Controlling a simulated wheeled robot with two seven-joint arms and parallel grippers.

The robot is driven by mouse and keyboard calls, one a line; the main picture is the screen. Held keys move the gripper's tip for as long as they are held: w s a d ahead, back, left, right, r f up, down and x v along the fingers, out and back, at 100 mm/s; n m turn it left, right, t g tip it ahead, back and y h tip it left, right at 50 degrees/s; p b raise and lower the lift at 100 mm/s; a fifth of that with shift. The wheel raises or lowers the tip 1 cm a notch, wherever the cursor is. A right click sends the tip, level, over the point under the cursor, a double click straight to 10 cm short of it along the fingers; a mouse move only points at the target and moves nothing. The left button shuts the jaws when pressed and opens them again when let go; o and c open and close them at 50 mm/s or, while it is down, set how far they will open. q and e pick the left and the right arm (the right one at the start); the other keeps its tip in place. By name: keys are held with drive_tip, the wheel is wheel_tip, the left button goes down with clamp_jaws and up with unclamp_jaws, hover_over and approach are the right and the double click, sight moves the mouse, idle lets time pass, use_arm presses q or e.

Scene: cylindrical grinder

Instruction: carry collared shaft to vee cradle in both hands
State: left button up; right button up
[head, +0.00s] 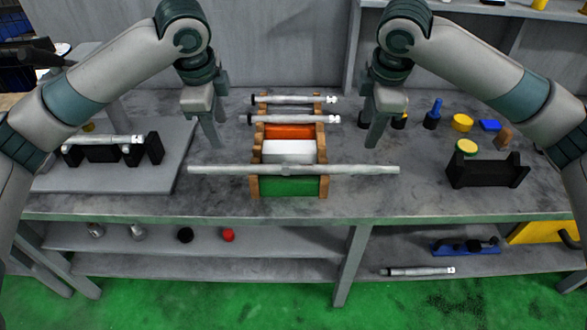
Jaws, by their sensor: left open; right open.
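A long grey shaft (230,170) lies across the front of a wooden-sided rack, its ends sticking out well past both sides. It looks slightly thicker near the middle, perhaps a collar. Two shorter shafts, one at the back (290,99) and one ahead of it (290,119), also lie across the rack. A black cradle with raised ends (487,172) stands empty on the bench at the right. My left gripper (212,125) is open, left of the rack and behind the long shaft. My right gripper (372,130) is open, right of the rack. Both are apart from the long shaft.
The rack (322,150) has orange, white and green panels. At the left, a black holder (154,148) bears another shaft on a grey plate (100,180). Small blue, yellow and black items, including a yellow disc (467,147), stand back right. A shelf (290,242) runs below.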

sight(232, 167)
use_arm(q)
drive_tip(key=x, duration=1.7)
drive_tip(key=shift+f, duration=0.15)
use_arm(e)
drive_tip(key=x, duration=1.7)
drive_tip(key=shift+w+f, duration=0.1)
drive_tip(key=shift+f, duration=0.05)
use_arm(q)
clamp_jaws()
use_arm(e)
clamp_jaws()
use_arm(q)
drive_tip(key=shift+w+r, duration=0.15)
drive_tip(key=shift+r, duration=0.1)
use_arm(e)
drive_tip(key=shift+w+r, duration=0.1)
drive_tip(key=shift+r, duration=0.15)
